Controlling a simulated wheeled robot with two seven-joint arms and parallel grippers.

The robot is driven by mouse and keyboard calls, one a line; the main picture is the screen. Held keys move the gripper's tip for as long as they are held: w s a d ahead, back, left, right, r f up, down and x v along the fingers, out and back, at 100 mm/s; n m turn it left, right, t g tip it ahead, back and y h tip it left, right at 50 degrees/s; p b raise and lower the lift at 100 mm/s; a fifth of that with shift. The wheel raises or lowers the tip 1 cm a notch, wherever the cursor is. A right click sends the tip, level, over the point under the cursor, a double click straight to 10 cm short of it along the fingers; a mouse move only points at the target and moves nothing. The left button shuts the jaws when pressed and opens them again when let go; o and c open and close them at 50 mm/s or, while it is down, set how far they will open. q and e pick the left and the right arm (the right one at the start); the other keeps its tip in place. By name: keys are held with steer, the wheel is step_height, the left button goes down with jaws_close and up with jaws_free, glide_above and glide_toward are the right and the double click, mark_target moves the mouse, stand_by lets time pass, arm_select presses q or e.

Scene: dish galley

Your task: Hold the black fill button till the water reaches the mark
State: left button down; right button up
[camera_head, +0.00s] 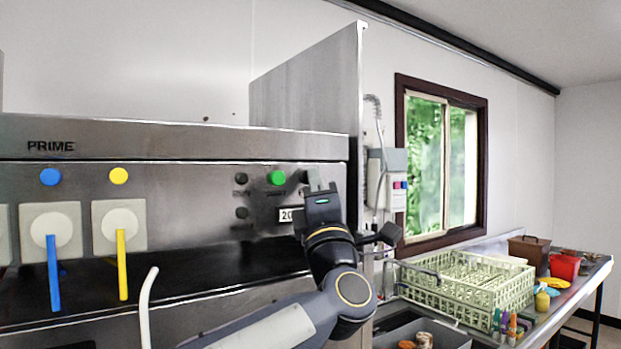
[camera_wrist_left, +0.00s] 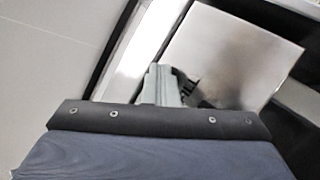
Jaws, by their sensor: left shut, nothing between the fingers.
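My left gripper (camera_head: 319,180) is shut and empty, in front of the right end of the steel machine panel (camera_head: 200,180). Its fingers point up at the panel, just right of the green button (camera_head: 277,178). I cannot tell whether they touch it. Two black buttons, an upper one (camera_head: 241,178) and a lower one (camera_head: 241,213), sit left of the green one. Their labels are too small to read, so I cannot tell which is the fill button. My gripper hides part of the panel. The shut fingers also show in the left wrist view (camera_wrist_left: 162,86). No water or mark is visible.
A display (camera_head: 287,215) is partly covered by my gripper. Blue (camera_head: 53,272) and yellow (camera_head: 122,264) levers stand at left, with a pale curved tube (camera_head: 147,305) nearby. A pale green dish rack (camera_head: 470,283) sits on the counter at right. A tall steel side panel (camera_head: 310,85) rises behind.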

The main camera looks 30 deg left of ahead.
stand_by(0.4)
arm_select(q)
steer(key=shift+s+d+b, duration=0.3)
steer(key=shift+s+d, duration=0.05)
steer(key=shift+d, duration=0.4)
steer(key=shift+s+d+b, duration=0.15)
steer(key=shift+s+d, duration=0.15)
steer(key=shift+d, duration=0.5)
steer(key=shift+s+d+b, duration=0.2)
steer(key=shift+s+d, duration=0.15)
steer(key=shift+d, duration=0.4)
steer(key=shift+s+d+b, duration=0.15)
steer(key=shift+s+d, duration=0.15)
steer(key=shift+d, duration=0.5)
